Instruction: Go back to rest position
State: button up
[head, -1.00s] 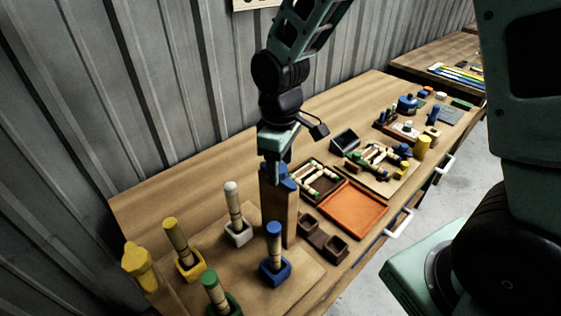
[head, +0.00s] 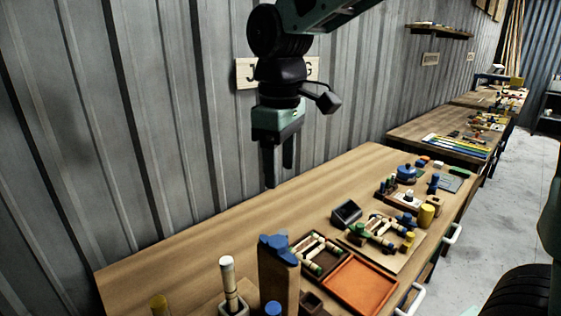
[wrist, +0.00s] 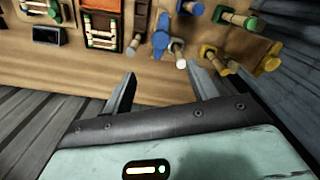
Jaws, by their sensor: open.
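My gripper (head: 279,170) hangs in the air in the head view, above the back of the workbench (head: 190,258) and in front of the corrugated wall. Its two fingers point down, apart, with nothing between them. In the wrist view my gripper (wrist: 160,82) also shows open and empty, with bench wood beyond the fingertips. A wooden post with a blue top (head: 279,250) stands on the bench below my gripper, clear of it. The blue piece also shows in the wrist view (wrist: 166,38).
Rattan pieces in coloured holders, one with a white tip (head: 228,275), stand at the front left. An orange tray (head: 360,284), a dark tray with rattan pieces (head: 318,253) and a black box (head: 346,213) lie to the right. A sign (head: 246,74) is on the wall.

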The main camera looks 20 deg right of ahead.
jog(key=shift+r, duration=0.55)
